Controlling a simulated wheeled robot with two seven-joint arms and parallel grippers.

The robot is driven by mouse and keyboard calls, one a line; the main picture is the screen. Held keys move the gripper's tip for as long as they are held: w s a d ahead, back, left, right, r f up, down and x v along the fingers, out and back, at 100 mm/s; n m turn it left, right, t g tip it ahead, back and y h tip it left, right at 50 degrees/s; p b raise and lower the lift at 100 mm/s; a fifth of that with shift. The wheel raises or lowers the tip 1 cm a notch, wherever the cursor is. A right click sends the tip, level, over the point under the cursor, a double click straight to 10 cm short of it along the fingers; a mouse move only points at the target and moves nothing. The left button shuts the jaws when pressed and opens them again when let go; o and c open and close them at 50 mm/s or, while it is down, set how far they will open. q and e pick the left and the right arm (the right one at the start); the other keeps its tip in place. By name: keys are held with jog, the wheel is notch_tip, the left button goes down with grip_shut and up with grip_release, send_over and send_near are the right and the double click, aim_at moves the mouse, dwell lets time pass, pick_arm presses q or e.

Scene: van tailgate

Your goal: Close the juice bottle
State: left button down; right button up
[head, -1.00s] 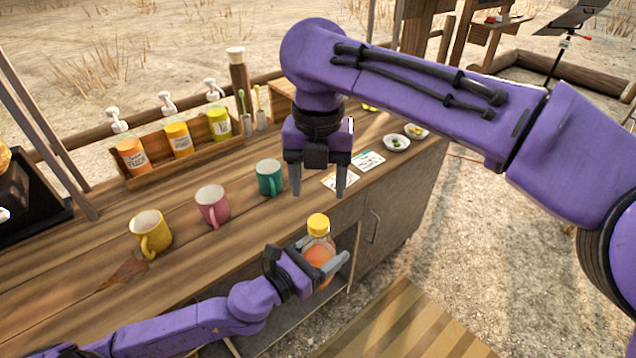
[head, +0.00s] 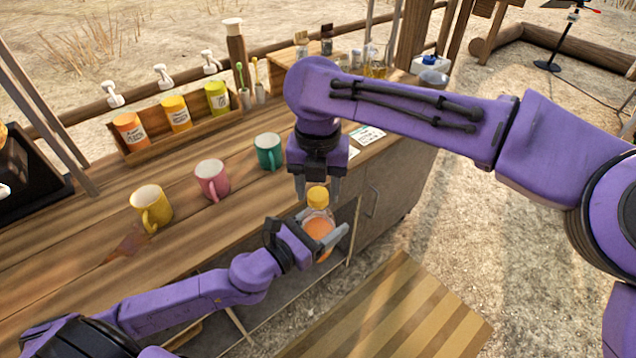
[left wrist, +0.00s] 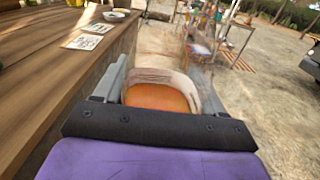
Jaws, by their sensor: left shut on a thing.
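The juice bottle (head: 319,226) is clear with orange juice in it and a yellow cap (head: 317,196) at its top. My left gripper (head: 324,241) is shut on the bottle's body and holds it upright in front of the counter edge. In the left wrist view the bottle (left wrist: 160,96) sits between the fingers; its cap does not show there. My right gripper (head: 317,190) points down from above, open, with its fingertips on either side of the cap. A gap shows between the fingers and the cap, so it does not grip it.
A yellow mug (head: 151,208), a pink mug (head: 212,179) and a teal mug (head: 269,152) stand on the wooden counter (head: 75,265). A wooden rack (head: 150,150) with labelled jars stands behind them. Cards (head: 367,135) lie beyond my right gripper.

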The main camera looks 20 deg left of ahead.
jog(key=c, duration=0.7)
jog(key=m, duration=0.2)
jog(key=shift+m, duration=0.4)
jog(key=m, duration=0.3)
jog(key=shift+m, duration=0.4)
jog(key=o, duration=1.1)
jog(key=shift+o, duration=0.2)
jog(key=shift+r, duration=2.3)
